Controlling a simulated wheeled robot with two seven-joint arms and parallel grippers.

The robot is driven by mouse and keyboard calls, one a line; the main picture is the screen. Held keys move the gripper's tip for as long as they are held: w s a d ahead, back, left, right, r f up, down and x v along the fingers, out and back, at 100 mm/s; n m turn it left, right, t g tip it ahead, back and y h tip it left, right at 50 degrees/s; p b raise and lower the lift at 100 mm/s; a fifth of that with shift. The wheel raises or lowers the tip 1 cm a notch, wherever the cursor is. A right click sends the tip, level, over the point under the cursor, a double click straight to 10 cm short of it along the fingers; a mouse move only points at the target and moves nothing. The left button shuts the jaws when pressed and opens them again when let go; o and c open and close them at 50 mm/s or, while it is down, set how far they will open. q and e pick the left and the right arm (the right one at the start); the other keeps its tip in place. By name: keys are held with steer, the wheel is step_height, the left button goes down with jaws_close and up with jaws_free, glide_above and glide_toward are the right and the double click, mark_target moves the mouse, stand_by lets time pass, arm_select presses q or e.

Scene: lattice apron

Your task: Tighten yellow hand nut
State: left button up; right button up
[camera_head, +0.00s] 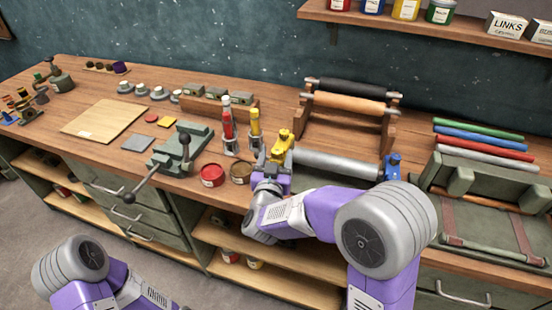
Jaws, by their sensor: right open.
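The yellow hand nut (283,142) stands on the left end of the roller stand, at the left end of the grey roller (338,165). A blue hand nut (391,166) stands at the roller's right end. My right gripper (272,168) is open, just in front of and below the yellow nut. My own wrist hides part of the gripper and the stand's left end, so I cannot tell whether the fingers touch the nut. My left arm shows at the bottom left, away from the bench; its gripper is not visible.
A vise (180,150), a red tin (213,175), a brown tin (241,172) and red and yellow bottles (228,125) stand left of the stand. Coloured rolls (480,140) and a green press (490,190) lie to the right. A shelf (430,32) hangs above.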

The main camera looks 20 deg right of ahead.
steer(key=c, duration=1)
steer(key=m+g+h+p, duration=0.2)
steer(key=h, duration=0.1)
steer(key=shift+w+a+r+m+h+p, duration=0.2)
steer(key=shift+a+m+h+p, duration=0.1)
steer(key=shift+a, duration=0.05)
steer(key=shift+c, duration=0.2)
steer(key=shift+w+m+g+h+p, duration=0.1)
steer(key=shift+m+g+h+p, duration=0.5)
steer(key=shift+m+g+h, duration=0.15)
steer(key=shift+a+f+m+g+h, duration=0.1)
steer(key=shift+f+m+g+h, duration=0.05)
steer(key=shift+m+g+h, duration=0.3)
steer(key=o, duration=1)
steer(key=shift+o, duration=0.2)
